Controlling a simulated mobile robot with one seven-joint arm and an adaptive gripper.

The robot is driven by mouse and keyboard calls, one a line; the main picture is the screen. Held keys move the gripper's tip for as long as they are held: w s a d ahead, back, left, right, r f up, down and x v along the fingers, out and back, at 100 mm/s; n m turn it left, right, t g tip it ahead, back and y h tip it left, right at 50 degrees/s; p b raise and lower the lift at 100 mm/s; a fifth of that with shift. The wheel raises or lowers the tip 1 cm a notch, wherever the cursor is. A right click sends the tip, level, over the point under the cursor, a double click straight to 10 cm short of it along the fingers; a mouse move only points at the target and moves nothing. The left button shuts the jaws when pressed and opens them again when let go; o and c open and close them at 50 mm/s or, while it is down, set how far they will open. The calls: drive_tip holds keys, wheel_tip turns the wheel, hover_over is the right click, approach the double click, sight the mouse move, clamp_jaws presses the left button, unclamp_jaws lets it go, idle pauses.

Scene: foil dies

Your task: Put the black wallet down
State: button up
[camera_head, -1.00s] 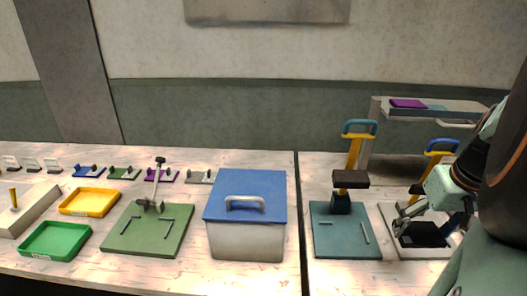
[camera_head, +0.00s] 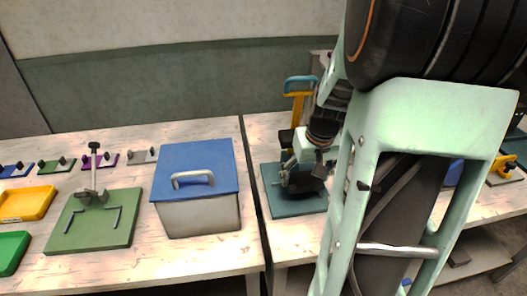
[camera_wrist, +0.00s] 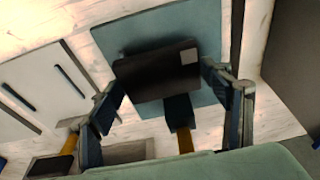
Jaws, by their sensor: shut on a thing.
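The black wallet, a dark flat block with a small grey patch, is between the fingers of my gripper (camera_wrist: 163,74) in the wrist view; a point on the wallet is (camera_wrist: 150,70). My gripper is shut on it. Beneath it is the teal press plate (camera_wrist: 150,30). In the head view the wallet (camera_head: 308,184) shows under my gripper (camera_head: 302,178), over the teal plate (camera_head: 300,205). Whether it touches the plate cannot be told. My arm hides part of this area.
The teal press's yellow column (camera_head: 298,108) stands just behind my gripper. The pale press plate (camera_wrist: 35,70) lies beside it in the wrist view. A grey box (camera_head: 200,215) with a blue lid and a green press plate (camera_head: 95,232) stand on the left table, past a gap.

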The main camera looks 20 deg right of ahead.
sight(301, 182)
drive_tip(key=f, duration=0.2)
drive_tip(key=w+f, duration=0.1)
drive_tip(key=shift+a+f, duration=0.35)
drive_tip(key=shift+f, duration=0.35)
drive_tip(key=shift+f, duration=0.1)
drive_tip(key=shift+f+b, duration=0.15)
drive_tip(key=shift+b, duration=0.25)
drive_tip(key=o, duration=1.3)
